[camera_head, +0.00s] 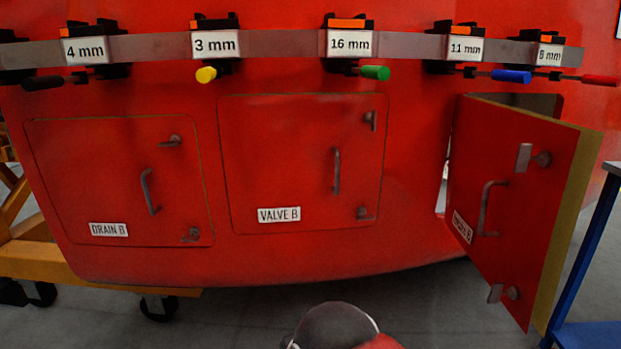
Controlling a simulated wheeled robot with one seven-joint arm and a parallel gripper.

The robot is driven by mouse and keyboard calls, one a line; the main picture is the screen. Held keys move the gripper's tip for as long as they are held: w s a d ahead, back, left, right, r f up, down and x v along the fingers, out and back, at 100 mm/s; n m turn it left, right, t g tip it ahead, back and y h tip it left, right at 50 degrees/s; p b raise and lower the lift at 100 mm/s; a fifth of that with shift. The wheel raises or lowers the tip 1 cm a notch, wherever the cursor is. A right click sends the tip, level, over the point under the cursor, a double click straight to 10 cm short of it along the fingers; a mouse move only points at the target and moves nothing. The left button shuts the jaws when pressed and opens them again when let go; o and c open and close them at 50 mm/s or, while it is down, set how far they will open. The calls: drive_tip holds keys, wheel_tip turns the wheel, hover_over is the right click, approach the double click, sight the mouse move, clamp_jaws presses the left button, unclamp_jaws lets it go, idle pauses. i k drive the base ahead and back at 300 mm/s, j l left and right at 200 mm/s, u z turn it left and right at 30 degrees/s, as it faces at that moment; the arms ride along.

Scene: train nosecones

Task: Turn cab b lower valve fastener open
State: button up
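The valve B hatch (300,165) is a closed square door in the middle of the red cab front, with a "VALVE B" label (279,214) at its lower left. Its lower fastener (364,213) is at the lower right corner, below the vertical grey handle (336,171). This small grey fastener appears to lie roughly horizontal, though it is small in view. The upper fastener (370,120) at the upper right corner looks more upright. My gripper is not in view; a rounded dark and red part, probably of my arm, shows at the bottom centre, apart from the hatch.
A tool rail (280,44) with several labelled, coloured-handled tools runs above the hatches. The drain B hatch (120,185) is closed at left. A hatch door (515,205) at right stands open, sticking outward. A blue frame (590,255) is at far right, a yellow wheeled frame (45,262) at left.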

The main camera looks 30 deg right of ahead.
sight(366, 218)
drive_tip(key=i+j+z, duration=0.15)
drive_tip(key=z, duration=0.2)
drive_tip(key=i+j+z, duration=0.1)
drive_tip(key=j+z, duration=0.65)
drive_tip(key=i, duration=0.05)
